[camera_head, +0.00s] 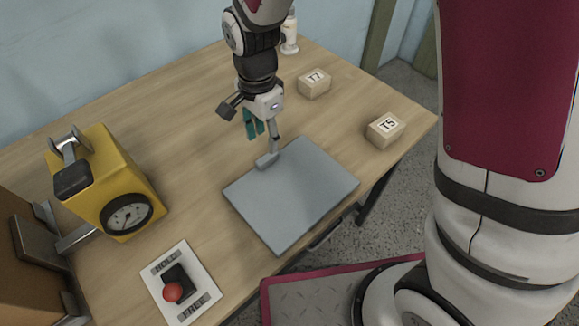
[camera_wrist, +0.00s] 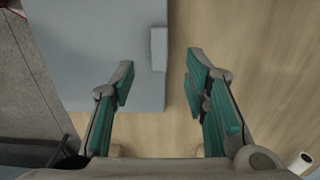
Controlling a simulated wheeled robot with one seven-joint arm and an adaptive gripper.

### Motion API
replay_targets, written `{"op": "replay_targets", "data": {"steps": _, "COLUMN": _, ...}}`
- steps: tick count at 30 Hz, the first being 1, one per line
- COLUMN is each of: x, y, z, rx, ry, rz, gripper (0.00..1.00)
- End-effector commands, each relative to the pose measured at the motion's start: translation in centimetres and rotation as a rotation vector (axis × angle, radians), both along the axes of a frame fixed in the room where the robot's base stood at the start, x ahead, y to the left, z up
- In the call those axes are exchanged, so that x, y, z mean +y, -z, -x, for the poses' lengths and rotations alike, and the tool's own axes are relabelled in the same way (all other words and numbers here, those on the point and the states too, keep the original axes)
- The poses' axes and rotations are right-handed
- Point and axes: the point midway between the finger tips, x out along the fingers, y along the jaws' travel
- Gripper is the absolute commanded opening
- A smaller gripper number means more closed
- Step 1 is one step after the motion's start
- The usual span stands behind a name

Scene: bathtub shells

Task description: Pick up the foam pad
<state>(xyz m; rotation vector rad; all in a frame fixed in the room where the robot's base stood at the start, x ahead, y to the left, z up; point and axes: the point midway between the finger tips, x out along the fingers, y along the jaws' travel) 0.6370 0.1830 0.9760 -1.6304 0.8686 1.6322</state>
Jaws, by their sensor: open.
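The foam pad (camera_head: 292,195) is a flat grey-blue slab lying on the wooden table. A small grey tab (camera_head: 266,160) stands at its far left edge. In the wrist view, the pad (camera_wrist: 95,45) fills the upper left and the tab (camera_wrist: 159,48) shows at its right edge. My gripper (camera_head: 263,138) is above the table by the tab, pointing down. In the wrist view, its two green-padded fingers (camera_wrist: 160,80) are spread apart with nothing between them. The tab appears ahead of the gap between them. The exact height above the pad is hard to tell.
Blocks marked T7 (camera_head: 314,83) and T5 (camera_head: 386,129) lie at the back right of the table. A yellow box with a dial (camera_head: 108,190) stands at left. A HOLD/FREE panel with a red knob (camera_head: 180,284) lies at the front. The table between is clear.

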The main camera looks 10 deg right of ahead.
Motion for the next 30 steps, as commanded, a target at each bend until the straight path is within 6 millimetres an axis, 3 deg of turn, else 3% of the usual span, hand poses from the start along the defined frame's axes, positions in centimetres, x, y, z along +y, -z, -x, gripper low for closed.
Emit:
{"op": "replay_targets", "data": {"steps": 10, "x": -0.1, "y": 3.0, "z": 0.1, "rx": 0.002, "ry": -0.001, "rz": 0.001, "gripper": 0.42}}
{"op": "replay_targets", "data": {"steps": 18, "x": -0.2, "y": 6.6, "z": 0.0, "rx": 0.002, "ry": -0.001, "rz": 0.001, "gripper": 0.42}}
{"op": "replay_targets", "data": {"steps": 27, "x": -0.1, "y": 7.1, "z": 0.0, "rx": -0.001, "ry": -0.001, "rz": 0.0, "gripper": 0.42}}
{"op": "replay_targets", "data": {"steps": 28, "x": -0.1, "y": 7.1, "z": 0.0, "rx": -0.001, "ry": -0.001, "rz": 0.0, "gripper": 0.39}}
{"op": "replay_targets", "data": {"steps": 30, "x": -0.1, "y": 7.1, "z": 0.0, "rx": -0.001, "ry": -0.001, "rz": 0.0, "gripper": 0.24}}
